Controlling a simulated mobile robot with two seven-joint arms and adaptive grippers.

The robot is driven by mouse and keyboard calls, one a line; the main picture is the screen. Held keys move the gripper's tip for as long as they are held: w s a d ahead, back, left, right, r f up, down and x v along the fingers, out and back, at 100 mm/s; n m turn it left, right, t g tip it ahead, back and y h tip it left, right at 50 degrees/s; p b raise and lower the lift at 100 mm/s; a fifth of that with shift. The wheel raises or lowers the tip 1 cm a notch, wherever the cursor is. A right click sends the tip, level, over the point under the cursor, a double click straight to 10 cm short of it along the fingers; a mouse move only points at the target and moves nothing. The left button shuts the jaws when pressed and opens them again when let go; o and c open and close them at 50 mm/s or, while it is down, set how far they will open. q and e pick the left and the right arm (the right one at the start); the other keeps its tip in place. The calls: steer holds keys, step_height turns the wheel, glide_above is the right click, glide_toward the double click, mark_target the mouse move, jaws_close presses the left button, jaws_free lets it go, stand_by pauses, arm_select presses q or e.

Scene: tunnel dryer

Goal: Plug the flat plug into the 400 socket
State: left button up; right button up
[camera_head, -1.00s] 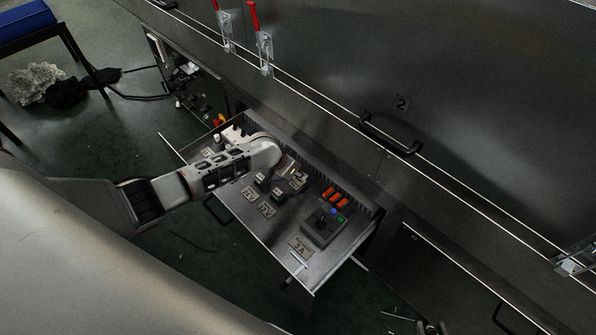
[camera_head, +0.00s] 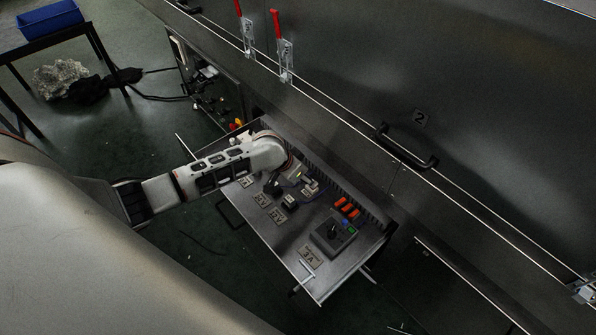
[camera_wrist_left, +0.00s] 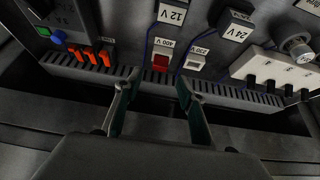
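My left gripper (camera_wrist_left: 158,88) is open and empty over the back of the drawer panel. In the left wrist view, a light block marked 400 V with a red face (camera_wrist_left: 160,62) lies just beyond and between its fingertips. Blue cords run by both blocks. Black blocks marked 12 V (camera_wrist_left: 172,13) and 24 V (camera_wrist_left: 236,24) stand farther away. I cannot tell which piece is the flat plug. In the head view my left wrist hides part of the panel. My right gripper is not in view.
A white strip with black switches (camera_wrist_left: 262,64) and a slotted rail (camera_wrist_left: 250,97) lie close to the fingers. The dryer wall (camera_head: 480,150) rises behind.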

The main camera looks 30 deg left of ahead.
arm_select(q)
steer(key=v, duration=0.6)
steer(key=shift+s+r, duration=0.1)
steer(key=shift+r, duration=0.05)
stand_by(0.3)
